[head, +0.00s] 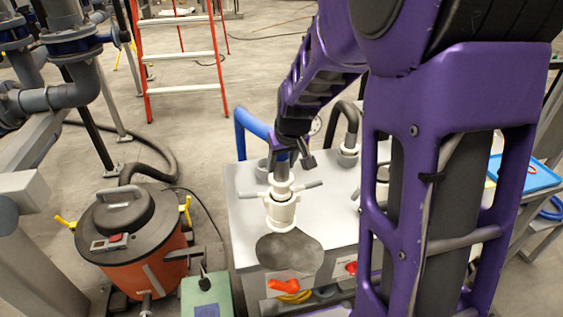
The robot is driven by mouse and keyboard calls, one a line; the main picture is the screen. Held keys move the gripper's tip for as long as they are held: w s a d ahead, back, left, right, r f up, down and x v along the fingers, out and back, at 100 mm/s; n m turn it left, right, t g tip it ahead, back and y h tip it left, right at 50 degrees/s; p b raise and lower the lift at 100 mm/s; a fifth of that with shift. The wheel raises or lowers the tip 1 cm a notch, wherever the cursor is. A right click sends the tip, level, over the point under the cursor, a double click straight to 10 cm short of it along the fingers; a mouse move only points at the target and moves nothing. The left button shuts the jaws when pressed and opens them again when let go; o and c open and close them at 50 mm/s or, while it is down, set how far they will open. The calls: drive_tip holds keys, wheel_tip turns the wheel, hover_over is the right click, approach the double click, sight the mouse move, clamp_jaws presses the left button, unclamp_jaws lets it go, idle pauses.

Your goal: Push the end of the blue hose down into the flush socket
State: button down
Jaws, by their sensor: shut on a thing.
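The blue hose (252,122) rises behind the left end of the grey bench and arches right toward my gripper (292,158). My gripper is shut on the hose's end, and its fingers partly hide the hold. Below it stands a white fitting with two side arms (282,209), which looks like the flush socket. The hose end is in line above this fitting, close to its top. I cannot tell whether it touches or how deep it sits.
A black hose (345,112) runs into another fitting (347,152) on the right. An orange vacuum (140,240) stands left, an orange ladder (180,55) behind. My purple arm hides the bench's right part.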

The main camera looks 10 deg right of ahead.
sight(282, 175)
drive_tip(key=shift+f+b, duration=1.2)
drive_tip(key=shift+f, duration=0.85)
drive_tip(key=shift+c, duration=1.1)
unclamp_jaws()
